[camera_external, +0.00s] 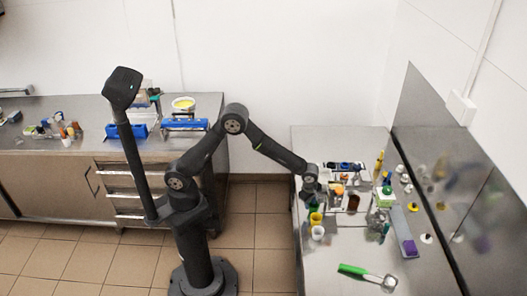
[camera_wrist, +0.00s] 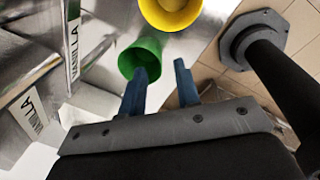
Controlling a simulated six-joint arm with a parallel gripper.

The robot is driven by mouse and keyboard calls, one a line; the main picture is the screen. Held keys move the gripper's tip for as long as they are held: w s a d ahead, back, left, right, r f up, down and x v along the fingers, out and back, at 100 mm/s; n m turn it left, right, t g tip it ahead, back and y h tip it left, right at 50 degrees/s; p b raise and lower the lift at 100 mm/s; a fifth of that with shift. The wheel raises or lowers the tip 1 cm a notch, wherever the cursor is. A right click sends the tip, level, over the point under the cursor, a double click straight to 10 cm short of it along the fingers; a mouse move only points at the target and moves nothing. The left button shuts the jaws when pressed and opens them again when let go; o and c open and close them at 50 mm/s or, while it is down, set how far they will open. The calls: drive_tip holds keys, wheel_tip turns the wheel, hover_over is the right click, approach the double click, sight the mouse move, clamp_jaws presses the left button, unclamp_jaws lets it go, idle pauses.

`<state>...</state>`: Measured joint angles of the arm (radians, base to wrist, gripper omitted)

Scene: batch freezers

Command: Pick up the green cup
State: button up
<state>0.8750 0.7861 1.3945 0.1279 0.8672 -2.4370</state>
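The green cup (camera_wrist: 137,56) stands in the upper middle of the wrist view, its open mouth toward the camera. My gripper (camera_wrist: 160,67) is open, with two blue fingers apart and nothing between them. The left finger overlaps the lower right part of the green cup; whether it touches the cup cannot be told. In the external view my gripper (camera_external: 308,196) is low over the left edge of the right-hand counter, and the green cup is mostly hidden there.
A yellow cup (camera_wrist: 171,10) is close beyond the green cup; it also shows in the external view (camera_external: 316,218). A white cup (camera_external: 318,233) stands nearer. Vanilla-labelled boxes (camera_wrist: 42,85) stand at left. A green-handled scoop (camera_external: 366,275) lies on the open front counter.

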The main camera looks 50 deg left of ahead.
sight(311, 208)
drive_tip(key=f, duration=0.4)
drive_tip(key=shift+w+d+f, duration=0.2)
drive_tip(key=shift+w+f, duration=0.1)
drive_tip(key=shift+w, duration=0.05)
clamp_jaws()
drive_tip(key=shift+r, duration=0.15)
